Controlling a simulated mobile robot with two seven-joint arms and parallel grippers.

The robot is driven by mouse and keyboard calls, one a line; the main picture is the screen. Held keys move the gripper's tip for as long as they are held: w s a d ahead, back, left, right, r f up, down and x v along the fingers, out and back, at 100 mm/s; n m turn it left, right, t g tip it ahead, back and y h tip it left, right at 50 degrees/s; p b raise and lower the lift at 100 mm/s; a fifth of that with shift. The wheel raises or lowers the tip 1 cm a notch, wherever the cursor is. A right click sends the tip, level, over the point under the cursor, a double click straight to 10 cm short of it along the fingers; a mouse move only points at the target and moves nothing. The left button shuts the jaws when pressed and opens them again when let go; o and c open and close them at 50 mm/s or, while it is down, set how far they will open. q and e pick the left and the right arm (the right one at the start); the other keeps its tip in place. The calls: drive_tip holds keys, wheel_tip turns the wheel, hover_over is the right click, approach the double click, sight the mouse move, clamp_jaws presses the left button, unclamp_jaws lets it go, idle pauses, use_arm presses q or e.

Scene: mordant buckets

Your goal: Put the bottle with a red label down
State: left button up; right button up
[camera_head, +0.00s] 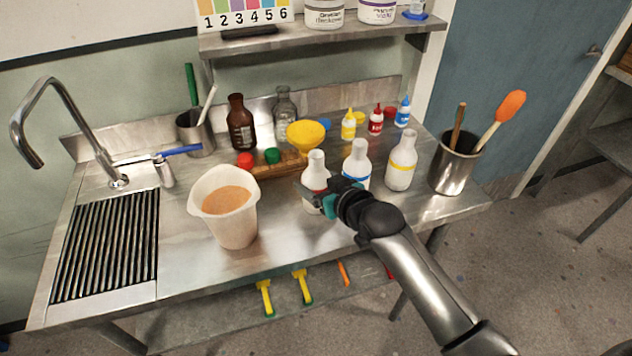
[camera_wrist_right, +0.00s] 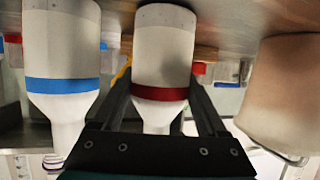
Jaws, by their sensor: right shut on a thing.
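The white bottle with a red label (camera_head: 315,170) is upright at the middle of the steel counter (camera_head: 185,262). My right gripper (camera_head: 318,193) reaches in from the right and is shut on this bottle; the hand partly hides its lower part. In the right wrist view, which is upside down, the red-labelled bottle (camera_wrist_right: 163,60) stands between the two fingers (camera_wrist_right: 163,105). Its base is at or very close to the counter surface; I cannot tell whether it touches. My left gripper is not in view.
A blue-labelled bottle (camera_head: 357,160) and a yellow-labelled bottle (camera_head: 402,162) stand just right of it. A beaker of orange liquid (camera_head: 232,225) stands to the left. Behind are a wooden rack (camera_head: 290,167) and a yellow funnel (camera_head: 306,132). The counter's front strip is clear.

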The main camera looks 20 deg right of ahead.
drive_tip(key=shift+r, duration=0.1)
drive_tip(key=o, duration=1.6)
drive_tip(key=shift+f, duration=0.2)
drive_tip(key=shift+r, duration=0.1)
drive_tip(key=shift+s+r, duration=0.1)
drive_tip(key=shift+r, duration=0.05)
drive_tip(key=p+v, duration=0.2)
drive_tip(key=v, duration=0.9)
drive_tip(key=shift+s+d+r, duration=0.1)
drive_tip(key=shift+s, duration=0.25)
